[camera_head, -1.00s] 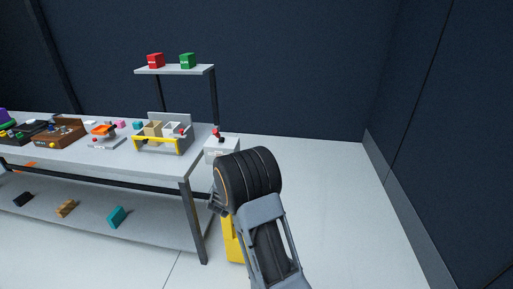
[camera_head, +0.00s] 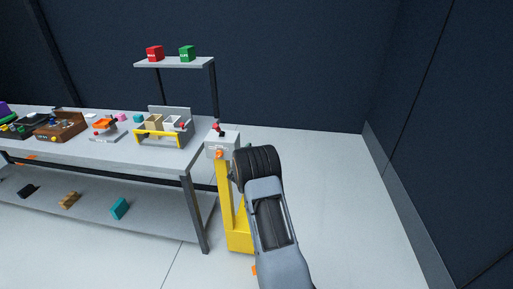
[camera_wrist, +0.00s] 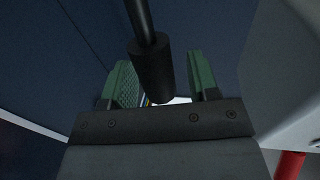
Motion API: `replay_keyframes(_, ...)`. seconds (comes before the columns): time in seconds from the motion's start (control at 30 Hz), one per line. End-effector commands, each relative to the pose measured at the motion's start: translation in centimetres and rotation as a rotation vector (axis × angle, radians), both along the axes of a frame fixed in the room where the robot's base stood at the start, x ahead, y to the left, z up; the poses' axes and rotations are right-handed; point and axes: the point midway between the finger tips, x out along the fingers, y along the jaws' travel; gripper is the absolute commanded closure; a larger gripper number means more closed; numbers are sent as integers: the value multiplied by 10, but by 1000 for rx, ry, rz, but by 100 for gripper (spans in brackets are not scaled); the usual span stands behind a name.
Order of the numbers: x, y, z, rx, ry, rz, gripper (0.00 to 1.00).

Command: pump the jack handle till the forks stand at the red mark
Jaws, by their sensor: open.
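The jack shows in the head view as a yellow column (camera_head: 225,190) with a grey box on top (camera_head: 221,144), just right of the bench. The box carries a small red-tipped lever and an orange knob (camera_head: 219,154). My arm covers the jack's right side. In the wrist view a black handle with a thick grip (camera_wrist: 152,72) reaches down from the top into the space between the green fingers of my gripper (camera_wrist: 158,62). The gripper is open; I cannot tell whether it touches the handle. The forks and the red mark cannot be made out.
A grey bench (camera_head: 110,155) with several small devices stands at the left, its front leg (camera_head: 195,215) close to the jack. A raised shelf (camera_head: 175,63) holds a red and a green box. Open floor (camera_head: 340,200) lies right of my arm, up to the dark wall.

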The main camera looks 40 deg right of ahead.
Motion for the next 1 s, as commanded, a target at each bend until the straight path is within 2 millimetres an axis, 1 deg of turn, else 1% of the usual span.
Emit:
replay_keyframes(0.1,4,-7,0,-1,-1,-1,45)
replay_keyframes(0.2,6,-9,0,0,0,0,45)
replay_keyframes(0.5,7,-10,0,0,0,0,45)
replay_keyframes(1.0,7,-10,0,0,0,0,93)
